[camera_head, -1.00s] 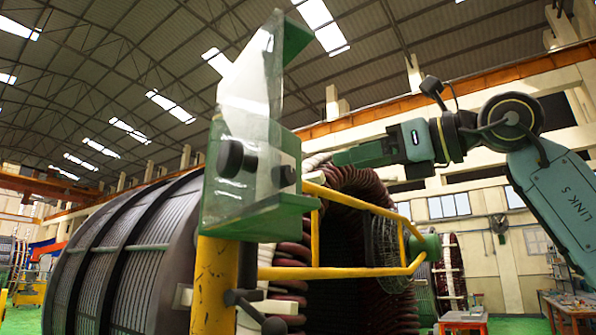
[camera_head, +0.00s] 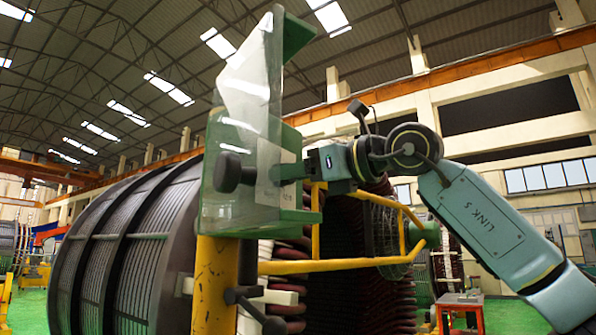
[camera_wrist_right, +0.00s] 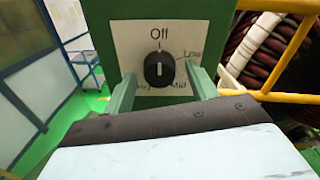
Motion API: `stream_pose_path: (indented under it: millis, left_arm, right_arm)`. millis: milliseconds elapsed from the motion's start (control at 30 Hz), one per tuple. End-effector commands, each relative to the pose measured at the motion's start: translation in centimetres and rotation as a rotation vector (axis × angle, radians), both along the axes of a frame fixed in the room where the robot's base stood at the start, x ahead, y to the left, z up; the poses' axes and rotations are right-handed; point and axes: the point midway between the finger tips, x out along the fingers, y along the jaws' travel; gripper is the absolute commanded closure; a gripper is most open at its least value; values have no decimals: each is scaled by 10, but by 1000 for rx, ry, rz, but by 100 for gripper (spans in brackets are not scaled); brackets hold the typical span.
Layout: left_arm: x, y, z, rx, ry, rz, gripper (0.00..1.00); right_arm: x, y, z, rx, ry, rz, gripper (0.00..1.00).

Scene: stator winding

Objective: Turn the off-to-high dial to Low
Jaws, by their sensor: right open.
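The off-to-high dial (camera_wrist_right: 159,69) is a round black knob on a white label on a green control box (camera_wrist_right: 115,18). "Off" is above it, "Low" at upper right, "Mid" at lower right; the lower-left label is partly hidden. The dial's white mark looks vertical, in line with "Off". My right gripper (camera_wrist_right: 160,78) is open, its green fingers to the left and right of the dial; I cannot tell whether they touch it. In the head view, my right gripper (camera_head: 291,171) reaches the right face of the box (camera_head: 215,205). My left gripper is not in view.
The box sits on a yellow post (camera_head: 214,285) with yellow rails (camera_head: 330,267) running right. A second black knob (camera_head: 228,170) is on its left side. A large ribbed stator (camera_head: 110,255) with dark red windings stands behind. A red table (camera_head: 460,302) stands at right.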

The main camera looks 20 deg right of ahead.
Motion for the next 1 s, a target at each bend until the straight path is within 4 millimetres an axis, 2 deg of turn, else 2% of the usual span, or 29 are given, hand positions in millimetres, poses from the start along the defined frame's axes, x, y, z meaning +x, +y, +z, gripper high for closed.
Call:
stream_pose_path:
  millis: [33,300,367,667,1000]
  left_arm:
    - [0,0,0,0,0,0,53]
    - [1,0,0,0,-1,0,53]
    - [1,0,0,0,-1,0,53]
    - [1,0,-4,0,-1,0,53]
    - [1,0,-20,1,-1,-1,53]
  right_arm:
    - [0,0,0,0,0,0,47]
    - [0,0,0,0,0,0,82]
    - [0,0,0,0,0,0,87]
    - [0,0,0,34,26,1,87]
    - [-1,1,-1,215,166,2,87]
